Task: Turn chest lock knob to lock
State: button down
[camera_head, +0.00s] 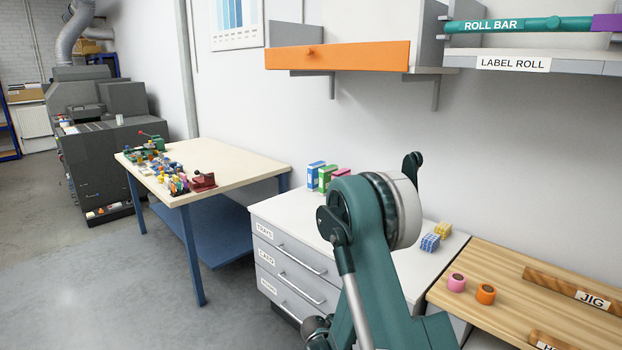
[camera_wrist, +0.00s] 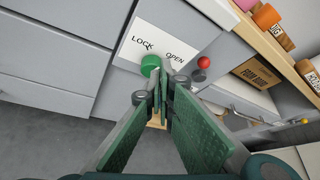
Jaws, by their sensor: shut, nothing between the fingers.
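In the wrist view, a white label (camera_wrist: 160,42) reading LOCK on the left and OPEN on the right is on a grey front. The head view does not show the label or my fingertips.
In the head view, a grey drawer chest (camera_head: 290,262) carries small boxes. To its right, a wooden top (camera_head: 500,285) holds pink and orange rolls (camera_head: 485,294). An orange-fronted shelf (camera_head: 340,56) hangs above. A cluttered table (camera_head: 240,165) stands left, with open floor before it.

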jog(key=shift+w+d, duration=1.65)
jog(key=shift+f, duration=0.3)
jog(key=shift+w+a+f, duration=0.2)
jog(key=shift+w+a, duration=0.2)
jog(key=shift+w, duration=0.05)
dwell(0.4)
jog(key=shift+w+a+f, duration=0.3)
jog(key=shift+a+f, duration=0.05)
jog(key=shift+f, duration=0.1)
dwell(0.8)
jog(key=shift+w+a+r, duration=0.2)
jog(key=shift+r, duration=0.1)
jog(key=shift+a, duration=0.1)
dwell(0.5)
jog(key=shift+s+a, duration=2.05)
jog(key=shift+s, duration=0.05)
